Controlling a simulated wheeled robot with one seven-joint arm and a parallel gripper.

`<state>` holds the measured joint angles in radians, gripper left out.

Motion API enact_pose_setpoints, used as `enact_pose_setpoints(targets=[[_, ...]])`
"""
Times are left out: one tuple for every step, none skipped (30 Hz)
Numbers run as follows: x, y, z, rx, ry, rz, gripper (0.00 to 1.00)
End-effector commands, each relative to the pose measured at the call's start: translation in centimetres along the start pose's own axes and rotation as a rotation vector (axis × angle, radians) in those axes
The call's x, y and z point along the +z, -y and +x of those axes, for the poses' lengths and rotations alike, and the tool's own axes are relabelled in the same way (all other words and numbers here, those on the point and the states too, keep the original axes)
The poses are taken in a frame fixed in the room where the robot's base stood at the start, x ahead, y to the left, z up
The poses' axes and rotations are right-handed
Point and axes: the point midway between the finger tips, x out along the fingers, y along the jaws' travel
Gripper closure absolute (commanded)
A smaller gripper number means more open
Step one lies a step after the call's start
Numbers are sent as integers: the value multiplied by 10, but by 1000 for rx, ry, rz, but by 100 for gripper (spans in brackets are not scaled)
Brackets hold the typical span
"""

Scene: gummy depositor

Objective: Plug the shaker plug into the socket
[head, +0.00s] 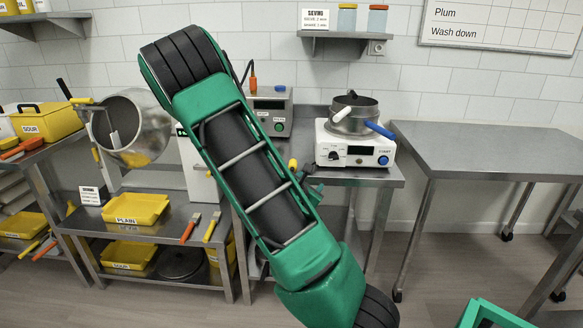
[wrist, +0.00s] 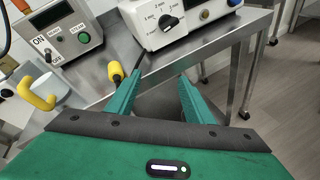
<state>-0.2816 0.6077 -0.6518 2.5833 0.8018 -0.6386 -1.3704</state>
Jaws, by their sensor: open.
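My gripper (wrist: 158,84) is open and empty, its two green fingers apart near the front edge of the steel table. In the wrist view a yellow piece with a dark end (wrist: 115,73), perhaps the shaker plug, is just left of the left finger. It also shows in the head view (head: 293,164), beside my arm at the table edge; I cannot tell whether it touches the finger. The white shaker (head: 355,149) stands on the table with a steel sieve (head: 354,113) on it. A small grey wall outlet (head: 377,48), perhaps the socket, is below the shelf.
A grey control box (head: 271,111) with a green button stands left of the shaker, an orange-ended cable by it. A bare steel table (head: 480,150) is at right. A steel drum (head: 129,128) and yellow trays (head: 136,209) are at left.

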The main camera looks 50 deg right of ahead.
Motion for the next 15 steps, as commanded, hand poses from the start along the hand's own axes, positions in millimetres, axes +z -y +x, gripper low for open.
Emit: enact_pose_setpoints(targets=[[-5,-14,0,58,14,-111,53],[-7,-21,0,91,24,-171,53],[-9,-32,0,134,35,-245,53],[-12,-38,-1,162,42,-296,53],[-14,-45,-2,189,49,-341,53],[-16,-52,-3,218,59,-395,53],[-19,-57,-4,237,64,-431,53],[-20,-61,-5,255,69,-459,53],[-22,-65,-6,272,75,-492,53],[-24,-67,-6,282,78,-510,53],[-24,-69,-6,290,80,-524,53],[-25,-72,-5,298,83,-538,53],[-25,-73,-3,301,85,-543,53],[-25,-74,0,302,86,-547,53],[-25,-76,5,303,86,-547,53]])
